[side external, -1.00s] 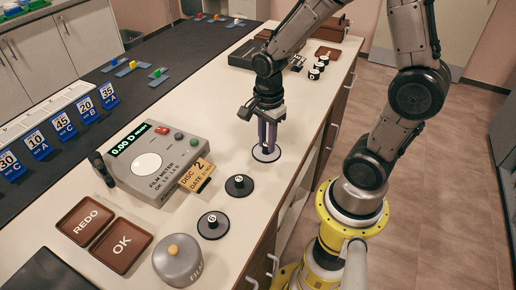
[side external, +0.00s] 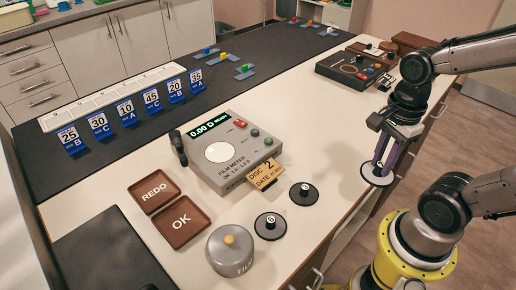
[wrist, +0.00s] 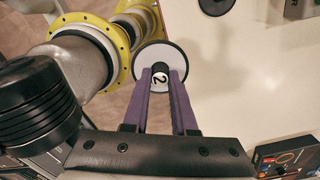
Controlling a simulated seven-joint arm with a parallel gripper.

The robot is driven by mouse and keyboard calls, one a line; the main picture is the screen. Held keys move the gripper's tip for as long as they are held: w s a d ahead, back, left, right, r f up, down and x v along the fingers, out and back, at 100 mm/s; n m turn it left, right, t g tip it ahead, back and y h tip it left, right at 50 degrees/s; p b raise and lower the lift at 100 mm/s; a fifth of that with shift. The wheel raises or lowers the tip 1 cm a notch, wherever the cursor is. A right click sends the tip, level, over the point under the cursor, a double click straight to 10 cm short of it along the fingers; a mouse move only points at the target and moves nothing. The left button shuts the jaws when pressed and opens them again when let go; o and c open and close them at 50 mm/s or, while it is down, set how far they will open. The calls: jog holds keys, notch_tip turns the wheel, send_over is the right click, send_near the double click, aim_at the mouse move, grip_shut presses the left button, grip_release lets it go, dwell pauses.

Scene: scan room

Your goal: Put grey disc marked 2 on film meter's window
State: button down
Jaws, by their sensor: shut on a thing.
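The grey disc marked 2 (wrist: 158,72) is held by its black knob between the purple fingers of my gripper (wrist: 160,78). The 2 on the knob is readable in the wrist view. In the side external view my gripper (side external: 380,164) holds the disc (side external: 376,174) by the counter's front edge, right of the film meter and apart from it. The disc appears raised; its exact height is hard to tell. The grey film meter (side external: 258,164) stands on the counter. Its round white window (side external: 223,152) is bare, and its display reads 0.00 D.
Two dark discs (side external: 302,194) (side external: 270,226) lie in front of the meter, near a yellow tag (side external: 267,175). A lidded grey pot (side external: 230,256) and brown REDO (side external: 154,190) and OK (side external: 181,221) trays are nearby. A black device (side external: 352,72) stands at the back. Counter between disc and meter is largely clear.

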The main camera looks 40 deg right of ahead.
jog(key=w+a+r, duration=0.3)
jog(key=w+r, duration=0.1)
jog(key=w, duration=0.6)
jog(key=w+a+r, duration=0.3)
jog(key=w, duration=0.8)
jog(key=shift+n, duration=0.6)
jog(key=w+a+f, duration=0.3)
jog(key=w, duration=0.2)
jog(key=w+a+f, duration=0.2)
jog(key=w+f, duration=0.2)
jog(key=w, duration=0.1)
jog(key=w+a+f, duration=0.3)
jog(key=w+f, duration=0.1)
jog(key=w, duration=0.2)
jog(key=shift+w+a+f, duration=0.1)
jog(key=shift+a+f, duration=0.1)
jog(key=shift+a, duration=0.1)
jog(key=shift+w+a+f, duration=0.1)
jog(key=shift+w+f, duration=0.4)
jog(key=shift+f, duration=1.6)
jog(key=shift+f, duration=0.1)
